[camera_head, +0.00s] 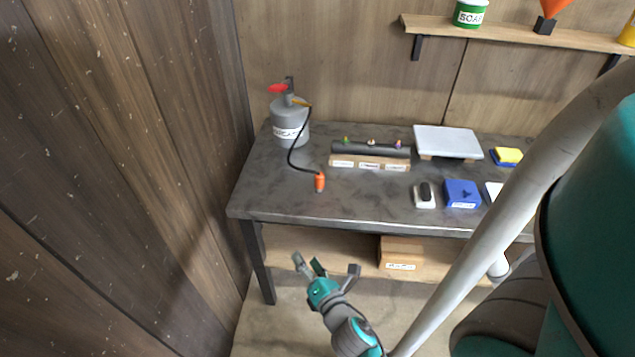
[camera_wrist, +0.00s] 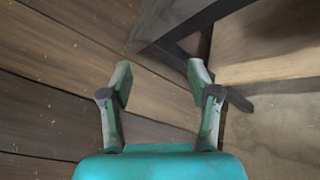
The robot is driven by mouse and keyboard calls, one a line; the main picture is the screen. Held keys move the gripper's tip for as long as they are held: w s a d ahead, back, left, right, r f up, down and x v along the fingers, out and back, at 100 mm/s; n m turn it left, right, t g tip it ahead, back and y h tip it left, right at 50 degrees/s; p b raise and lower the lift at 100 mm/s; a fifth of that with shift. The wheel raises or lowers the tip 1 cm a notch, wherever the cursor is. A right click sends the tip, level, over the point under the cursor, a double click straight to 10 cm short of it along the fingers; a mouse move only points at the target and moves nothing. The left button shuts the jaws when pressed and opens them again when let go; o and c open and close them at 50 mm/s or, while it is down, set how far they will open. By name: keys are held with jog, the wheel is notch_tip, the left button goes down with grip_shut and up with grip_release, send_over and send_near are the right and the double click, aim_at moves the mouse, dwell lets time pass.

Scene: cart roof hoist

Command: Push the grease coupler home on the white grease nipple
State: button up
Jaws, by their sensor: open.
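The orange grease coupler (camera_head: 320,182) stands on the grey workbench, at the end of a black hose (camera_head: 292,158). The hose runs from a grey labelled grease pump (camera_head: 288,120) with a red handle. A dark bar (camera_head: 371,150) on a labelled wooden block carries three small nipples: a green one (camera_head: 346,140) at left, the white nipple (camera_head: 372,142) in the middle and a purple one (camera_head: 398,144) at right. My gripper (camera_head: 327,264) is open and empty, low in front of the bench and below its top. In the wrist view my gripper (camera_wrist: 160,80) has its fingers spread with nothing between them.
The bench top (camera_head: 270,190) has free room at its front left. A white slab (camera_head: 447,141), a blue block (camera_head: 461,194), a black-and-white item (camera_head: 424,195) and a yellow-blue sponge (camera_head: 507,156) lie to the right. A cardboard box (camera_head: 401,252) sits on the lower shelf. A wooden wall (camera_head: 130,170) is close at left.

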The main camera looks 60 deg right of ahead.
aim_at(320, 181)
jog(key=w+d+r+n+g+h, duration=0.1)
jog(key=d+n, duration=0.1)
jog(key=d, duration=0.3)
jog(key=w+d+r+n+g+h, duration=0.1)
jog(key=d+n+h, duration=0.1)
jog(key=d, duration=0.4)
jog(key=w+d+r+n+g+h, duration=0.1)
jog(key=d+r+n+h, duration=0.1)
jog(key=d, duration=0.3)
jog(key=shift+w+d, duration=0.15)
jog(key=shift+w, duration=0.2)
jog(key=x, duration=0.4)
jog(key=shift+w+d+r, duration=0.1)
jog(key=shift+d+r, duration=0.05)
jog(key=shift+d, duration=0.1)
jog(key=shift+r+x, duration=0.15)
jog(key=shift+x, duration=1.4)
jog(key=shift+r+x, duration=0.1)
jog(key=shift+x, duration=1.4)
grip_shut()
